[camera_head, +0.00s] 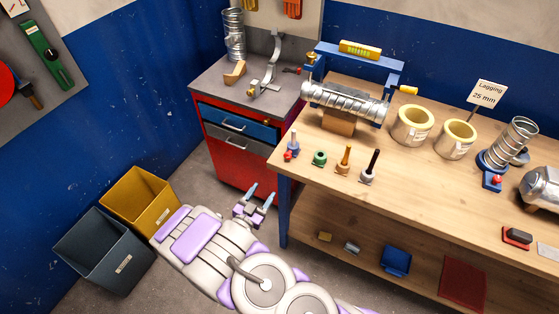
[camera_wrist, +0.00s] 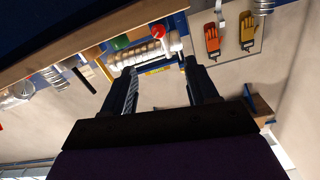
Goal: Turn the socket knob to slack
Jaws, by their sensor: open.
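A blue socket (camera_head: 488,161) on the right part of the workbench holds a tilted silver spiral duct piece (camera_head: 519,138). A small blue block with a red knob (camera_head: 493,180) sits at the socket's front; its setting is too small to read. My gripper (camera_head: 261,193) is open and empty, low in front of the bench's left end, well to the left of the socket. In the wrist view my two dark fingers (camera_wrist: 160,78) are apart with nothing between them. I cannot make out the socket knob for certain in the wrist view.
The wooden workbench (camera_head: 400,176) carries several upright tools along its front-left edge, a ribbed duct (camera_head: 343,101) in a blue frame, and two yellow lagging rings (camera_head: 413,124). A red cabinet (camera_head: 239,167) and two bins (camera_head: 139,203) stand left. A lower shelf holds small items.

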